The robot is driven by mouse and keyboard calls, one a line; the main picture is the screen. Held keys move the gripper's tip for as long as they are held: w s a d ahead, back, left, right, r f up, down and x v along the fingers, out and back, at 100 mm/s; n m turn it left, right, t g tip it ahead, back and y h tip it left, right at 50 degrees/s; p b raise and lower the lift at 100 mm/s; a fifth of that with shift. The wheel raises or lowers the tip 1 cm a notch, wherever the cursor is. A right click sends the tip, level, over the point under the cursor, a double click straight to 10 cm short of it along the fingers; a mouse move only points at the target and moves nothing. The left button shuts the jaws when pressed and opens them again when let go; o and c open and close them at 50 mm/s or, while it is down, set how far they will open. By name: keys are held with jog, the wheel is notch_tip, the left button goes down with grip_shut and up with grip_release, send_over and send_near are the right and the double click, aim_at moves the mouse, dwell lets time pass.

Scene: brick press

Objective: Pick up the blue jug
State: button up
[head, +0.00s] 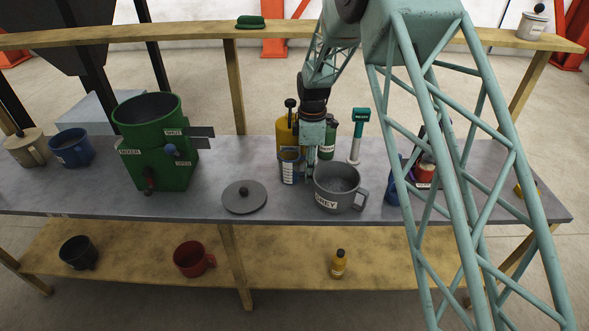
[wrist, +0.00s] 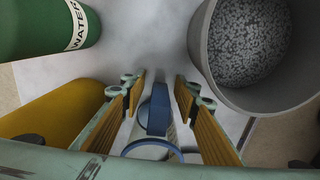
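The blue jug (head: 289,172) stands on the grey bench in the head view, a small narrow vessel with a white label. In the wrist view its blue handle (wrist: 155,112) and part of its round rim show between my fingers. My gripper (head: 309,170) points down just right of the jug. In the wrist view my gripper (wrist: 160,88) is open, with a finger on each side of the handle and gaps visible. The lower part of the jug is hidden in the wrist view.
A grey pot (head: 338,190) of grey grains stands close at the right. A yellow canister (head: 284,130) and a green water bottle (head: 327,142) stand close behind. A grey lid (head: 244,197) lies front left, and a green mixer (head: 155,150) stands farther left.

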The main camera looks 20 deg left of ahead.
jog(key=shift+c, duration=0.3)
grip_shut()
jog(key=shift+r, duration=0.15)
jog(key=shift+r+p, duration=0.55)
jog(key=shift+r, duration=4.35)
